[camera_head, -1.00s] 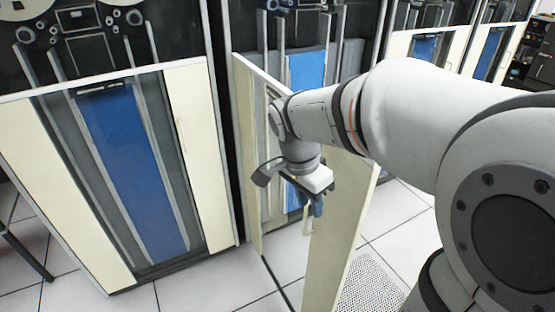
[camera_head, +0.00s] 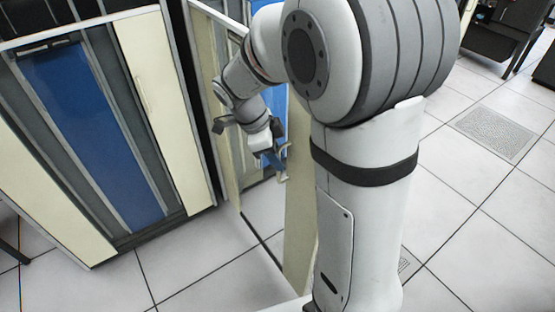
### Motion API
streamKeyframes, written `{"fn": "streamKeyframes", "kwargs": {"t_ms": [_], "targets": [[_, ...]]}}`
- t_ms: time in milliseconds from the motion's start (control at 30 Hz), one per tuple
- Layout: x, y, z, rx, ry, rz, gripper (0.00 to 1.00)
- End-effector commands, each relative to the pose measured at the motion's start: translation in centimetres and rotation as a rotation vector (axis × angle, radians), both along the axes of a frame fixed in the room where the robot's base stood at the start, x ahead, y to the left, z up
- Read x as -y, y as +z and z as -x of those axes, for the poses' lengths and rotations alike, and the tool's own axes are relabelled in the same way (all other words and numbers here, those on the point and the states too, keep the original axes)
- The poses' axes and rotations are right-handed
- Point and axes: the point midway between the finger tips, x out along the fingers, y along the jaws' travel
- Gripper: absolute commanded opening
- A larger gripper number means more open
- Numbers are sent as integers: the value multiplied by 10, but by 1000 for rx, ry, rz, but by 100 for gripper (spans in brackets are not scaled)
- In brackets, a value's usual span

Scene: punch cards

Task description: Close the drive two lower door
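The drive two lower door (camera_head: 299,232) is a cream panel standing open, swung out from its cabinet towards me. Much of it is hidden behind my arm. My gripper (camera_head: 274,160) is beside the door, pointing downward, with its dark fingers close to a small pale handle (camera_head: 284,163). I cannot tell whether the fingers touch the handle, or whether they are open or shut. The drive two cabinet opening, with a blue panel (camera_head: 262,98) inside, shows behind the gripper.
A neighbouring drive cabinet (camera_head: 160,105) with a blue window and cream panels stands at the left, its front shut. The tiled floor (camera_head: 190,265) in front is clear. A perforated floor tile (camera_head: 495,134) lies at the right, with dark furniture (camera_head: 503,35) beyond.

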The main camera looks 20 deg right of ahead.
Motion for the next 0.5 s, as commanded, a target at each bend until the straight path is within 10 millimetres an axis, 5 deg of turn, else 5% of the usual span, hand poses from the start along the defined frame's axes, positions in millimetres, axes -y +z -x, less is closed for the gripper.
{"fn": "streamKeyframes", "kwargs": {"t_ms": [500], "targets": [[6,-15,2,1,1,-1,26]]}}
